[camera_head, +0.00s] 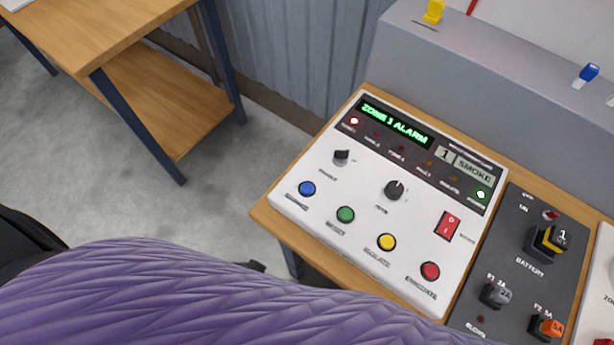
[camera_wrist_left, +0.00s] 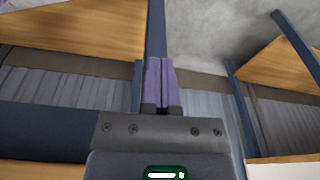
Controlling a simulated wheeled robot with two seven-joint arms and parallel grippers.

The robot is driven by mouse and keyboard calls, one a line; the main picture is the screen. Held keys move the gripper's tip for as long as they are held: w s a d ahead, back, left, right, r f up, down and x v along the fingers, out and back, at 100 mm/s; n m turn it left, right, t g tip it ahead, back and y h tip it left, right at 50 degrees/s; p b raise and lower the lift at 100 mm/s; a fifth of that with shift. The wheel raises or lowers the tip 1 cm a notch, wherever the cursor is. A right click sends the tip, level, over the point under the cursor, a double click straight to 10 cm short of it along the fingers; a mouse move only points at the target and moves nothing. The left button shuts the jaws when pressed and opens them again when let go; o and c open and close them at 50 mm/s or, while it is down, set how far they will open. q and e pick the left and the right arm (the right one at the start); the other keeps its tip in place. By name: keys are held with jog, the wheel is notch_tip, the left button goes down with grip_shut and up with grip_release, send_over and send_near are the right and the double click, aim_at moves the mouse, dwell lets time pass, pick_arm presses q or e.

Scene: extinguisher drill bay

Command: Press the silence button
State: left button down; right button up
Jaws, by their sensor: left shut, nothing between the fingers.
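My purple arm covers the bottom of the head view. My right gripper is not in view.
On the panel are a black knob (camera_head: 394,190), a dark key switch (camera_head: 341,157) and a red rocker switch (camera_head: 447,225). A dark battery and fuse panel (camera_head: 510,260) adjoins on the right. A wooden table (camera_head: 85,30) stands upper left, with open grey floor before it.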

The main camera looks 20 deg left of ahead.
pick_arm(q)
jog(key=w+d+r+m+t+p, duration=0.1)
jog(key=w+r+p, duration=0.25)
jog(key=r, duration=0.65)
jog(key=w+d+r+m+t+p, duration=0.1)
jog(key=w+r+p, duration=0.25)
jog(key=r, duration=0.65)
jog(key=w+d+r+m+t+h+p, duration=0.2)
jog(key=w+d+r+m, duration=0.2)
jog(key=r+m, duration=0.25)
jog(key=w+d+r+m+t+h+p, duration=0.1)
jog(key=w+d+r+m+t+h, duration=0.1)
jog(key=w+d+r+m, duration=0.35)
jog(key=a+f+m, duration=0.2)
jog(key=m, duration=0.7)
jog(key=a+f+m+h, duration=0.1)
jog(key=a+f+m, duration=0.1)
jog(key=m, duration=0.7)
jog(key=shift+w+a+g+h, duration=0.3)
jog(key=shift+w+a, duration=0.1)
jog(key=shift+a, duration=0.35)
